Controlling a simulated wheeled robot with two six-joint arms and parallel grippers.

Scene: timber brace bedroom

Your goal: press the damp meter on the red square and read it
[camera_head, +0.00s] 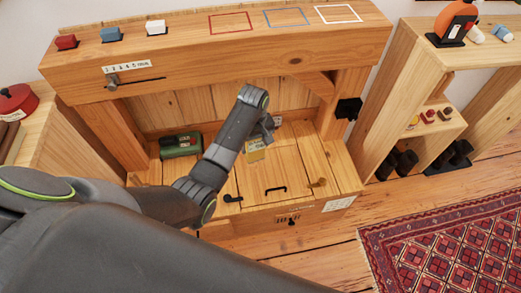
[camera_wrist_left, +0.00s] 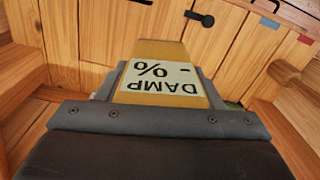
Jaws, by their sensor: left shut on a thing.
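The damp meter (camera_head: 254,151) is a yellow block. In the left wrist view the damp meter (camera_wrist_left: 160,75) has a pale face reading "DAMP", "%" and a dash, upside down. My left gripper (camera_head: 259,141) is shut on it, holding it in front of the wooden recess, over the lower planked surface. The red square (camera_head: 231,23) is an outline on the top beam, farther back and higher than the meter, with nothing on it. My right gripper is not in view.
Beside the red square are a blue outline (camera_head: 286,17) and a white outline (camera_head: 338,14). Red, blue (camera_head: 110,34) and white blocks stand at the beam's left. A green case (camera_head: 180,145) lies in the recess. Black handles (camera_head: 275,189) stick up from the planks. Shelves stand right.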

